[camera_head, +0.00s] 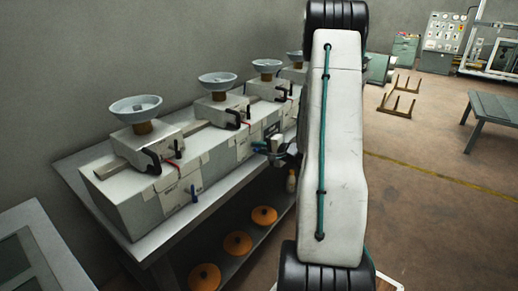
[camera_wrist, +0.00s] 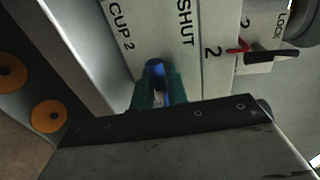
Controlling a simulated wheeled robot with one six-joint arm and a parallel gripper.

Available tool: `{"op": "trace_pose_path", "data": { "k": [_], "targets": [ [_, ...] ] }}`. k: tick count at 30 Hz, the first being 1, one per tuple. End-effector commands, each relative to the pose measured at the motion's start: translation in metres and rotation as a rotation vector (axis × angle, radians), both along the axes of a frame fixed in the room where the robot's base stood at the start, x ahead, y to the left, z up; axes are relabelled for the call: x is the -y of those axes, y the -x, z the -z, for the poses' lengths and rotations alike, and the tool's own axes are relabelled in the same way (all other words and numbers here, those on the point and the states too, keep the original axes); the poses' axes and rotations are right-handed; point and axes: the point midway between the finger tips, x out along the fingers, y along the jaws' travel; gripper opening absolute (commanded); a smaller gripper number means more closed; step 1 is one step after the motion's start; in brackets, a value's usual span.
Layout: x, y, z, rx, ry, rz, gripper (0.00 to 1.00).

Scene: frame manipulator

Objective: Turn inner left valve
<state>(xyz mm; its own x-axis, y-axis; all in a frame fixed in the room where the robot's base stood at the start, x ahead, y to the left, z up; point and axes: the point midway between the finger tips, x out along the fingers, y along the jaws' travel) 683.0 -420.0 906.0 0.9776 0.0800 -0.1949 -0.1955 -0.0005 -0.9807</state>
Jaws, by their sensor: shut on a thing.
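A blue valve handle (camera_wrist: 156,70) sticks out from a pale panel (camera_wrist: 205,75) marked "CUP 2", "SHUT" and "2" in the wrist view. My gripper (camera_wrist: 159,92) has its teal fingers on both sides of the blue handle and is shut on it. In the head view my gripper (camera_head: 271,147) is small beside the front of the machine row, partly behind my arm. The valve it holds is hard to make out there.
Several bowl-topped units, including the nearest bowl (camera_head: 136,109), stand in a row on the bench (camera_head: 232,187). A red and black lock lever (camera_wrist: 268,54) is right of the valve. Orange discs (camera_head: 237,243) lie on the lower shelf. Open floor (camera_head: 425,190) lies to the right.

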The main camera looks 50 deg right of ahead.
Motion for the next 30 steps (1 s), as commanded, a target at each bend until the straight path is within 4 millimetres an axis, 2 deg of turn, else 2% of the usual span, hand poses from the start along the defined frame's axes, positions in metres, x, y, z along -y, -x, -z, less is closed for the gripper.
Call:
{"op": "trace_pose_path", "data": {
  "k": [11, 24, 30],
  "targets": [
    [0.000, 0.003, 0.000, -0.001, -0.001, 0.001, 0.22],
    [0.006, 0.067, -0.012, -0.002, -0.001, 0.002, 0.22],
    [0.006, 0.076, -0.015, -0.001, -0.001, 0.000, 0.22]
  ]
}}
